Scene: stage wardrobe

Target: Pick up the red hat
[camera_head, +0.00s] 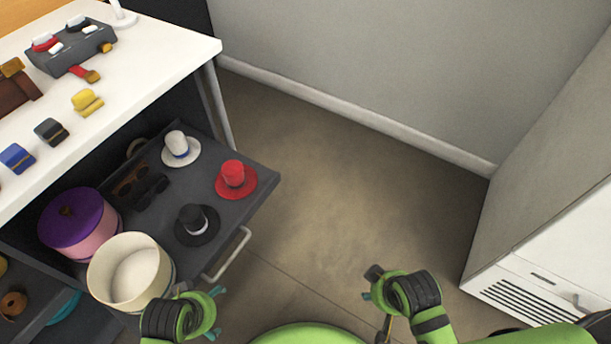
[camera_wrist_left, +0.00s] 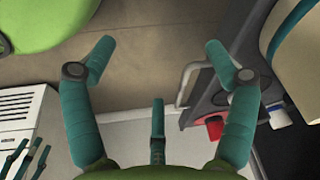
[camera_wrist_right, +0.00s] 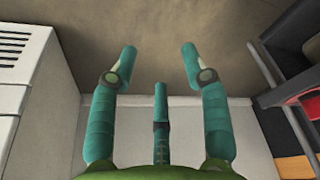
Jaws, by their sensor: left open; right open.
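The red hat (camera_head: 236,177) sits brim down near the front right corner of the open grey drawer (camera_head: 258,196). It has a round brim and a short crown. In the left wrist view a red patch of the hat (camera_wrist_left: 214,127) shows behind a finger. My left gripper (camera_head: 212,312) is open and empty, below the drawer handle in the picture and apart from the hat. My right gripper (camera_head: 372,285) is open and empty over the floor, further right of the hat.
A white cabinet (camera_head: 550,260) stands right. Floor between is clear.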

